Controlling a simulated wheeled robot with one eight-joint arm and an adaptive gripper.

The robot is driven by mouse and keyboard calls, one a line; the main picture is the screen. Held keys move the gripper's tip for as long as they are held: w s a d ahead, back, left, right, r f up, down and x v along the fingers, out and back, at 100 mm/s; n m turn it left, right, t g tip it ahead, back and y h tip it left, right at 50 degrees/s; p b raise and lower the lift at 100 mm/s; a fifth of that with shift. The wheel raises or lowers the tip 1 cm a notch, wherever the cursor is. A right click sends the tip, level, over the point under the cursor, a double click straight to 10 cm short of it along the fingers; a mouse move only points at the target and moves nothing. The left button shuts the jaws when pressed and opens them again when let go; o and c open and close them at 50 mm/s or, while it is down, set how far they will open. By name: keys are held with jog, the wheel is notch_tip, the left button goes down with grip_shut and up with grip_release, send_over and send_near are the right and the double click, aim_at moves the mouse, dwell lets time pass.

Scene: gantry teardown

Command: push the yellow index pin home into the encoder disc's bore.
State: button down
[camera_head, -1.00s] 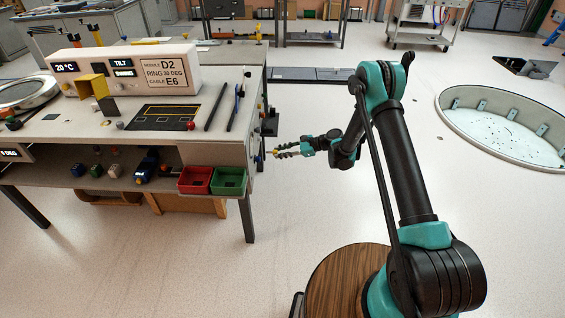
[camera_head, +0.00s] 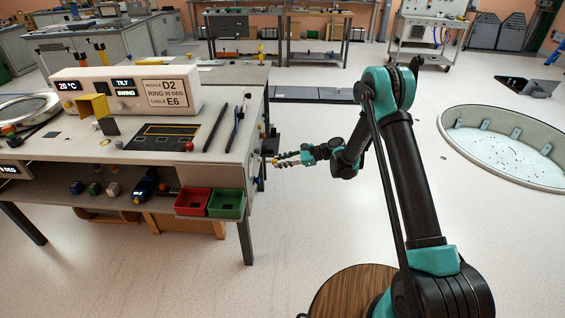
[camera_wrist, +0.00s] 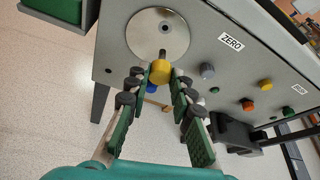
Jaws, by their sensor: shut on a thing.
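The encoder disc (camera_wrist: 146,42) is a round silver plate on the grey side panel of the bench, with a small dark bore (camera_wrist: 163,28) near its middle. The yellow index pin (camera_wrist: 160,72) is between my gripper's fingertips (camera_wrist: 160,78), just in front of the disc's lower edge. My gripper is shut on the pin's yellow head. A dark bit shows just above the head in the wrist view; I cannot tell whether the pin touches the disc. In the head view my gripper (camera_head: 284,161) reaches left to the bench's right end, where the disc (camera_head: 252,172) shows edge-on.
The panel also carries a grey knob (camera_wrist: 207,70), a yellow knob (camera_wrist: 265,85), an orange knob (camera_wrist: 246,105) and a ZERO label (camera_wrist: 231,42). A dark bracket (camera_wrist: 236,132) juts out at lower right. A green bin (camera_head: 227,203) sits under the bench top.

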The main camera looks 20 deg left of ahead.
jog(key=shift+s+a, duration=0.2)
jog(key=shift+a, duration=0.6)
jog(key=shift+s+a, duration=0.2)
jog(key=shift+a, duration=0.55)
jog(key=shift+s+a, duration=0.2)
jog(key=shift+a, duration=0.6)
jog(key=shift+s+a, duration=0.25)
jog(key=shift+a, duration=0.85)
jog(key=shift+s+a, duration=0.25)
jog(key=shift+a, duration=0.8)
jog(key=c, duration=1.3)
grip_release()
jog(key=shift+o, duration=0.2)
